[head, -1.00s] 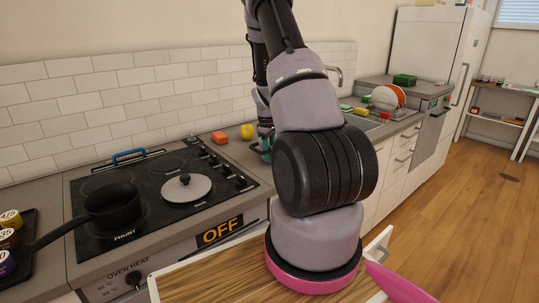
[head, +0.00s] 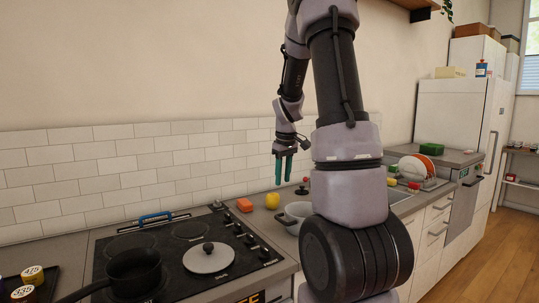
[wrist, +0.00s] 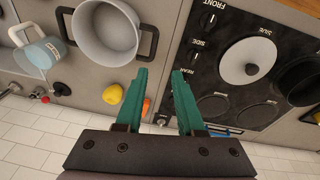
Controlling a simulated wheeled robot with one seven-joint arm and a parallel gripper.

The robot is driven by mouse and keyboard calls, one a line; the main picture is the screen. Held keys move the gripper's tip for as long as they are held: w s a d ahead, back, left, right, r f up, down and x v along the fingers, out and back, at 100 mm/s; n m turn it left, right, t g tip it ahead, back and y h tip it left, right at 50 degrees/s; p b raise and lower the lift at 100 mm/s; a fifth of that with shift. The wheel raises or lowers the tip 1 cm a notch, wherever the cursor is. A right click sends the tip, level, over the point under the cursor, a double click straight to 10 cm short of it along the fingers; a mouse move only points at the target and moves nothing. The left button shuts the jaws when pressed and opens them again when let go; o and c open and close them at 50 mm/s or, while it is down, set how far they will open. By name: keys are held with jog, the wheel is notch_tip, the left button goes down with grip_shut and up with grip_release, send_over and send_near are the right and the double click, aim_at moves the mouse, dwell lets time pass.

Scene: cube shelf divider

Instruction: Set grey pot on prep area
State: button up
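The grey pot (wrist: 106,32), with two dark handles, stands upright on the counter to the right of the stove. In the head view the grey pot (head: 292,214) is partly hidden behind my arm. My gripper (head: 283,181) has teal fingers pointing down and hangs above the counter near the pot, not touching it. In the wrist view my gripper (wrist: 162,72) has its fingers spread apart with nothing between them, and the pot lies off to the upper left. No area is marked as the prep area that I can make out.
A yellow fruit (head: 272,201) and an orange block (head: 245,205) sit beside the pot. The stove holds a black pan (head: 135,272) and a lid (head: 208,257).

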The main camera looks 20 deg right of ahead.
jog(key=s+a+r+m+t+y, duration=0.1)
jog(key=s+a+r+m+t, duration=0.25)
jog(key=s+a+r, duration=0.85)
jog(key=s+a+r+m+t+y, duration=0.1)
jog(key=s+a+r+m, duration=0.2)
jog(key=s, duration=0.7)
jog(key=shift+a+r+m+t, duration=0.35)
jog(key=shift+a+r, duration=0.5)
jog(key=shift+a, duration=0.35)
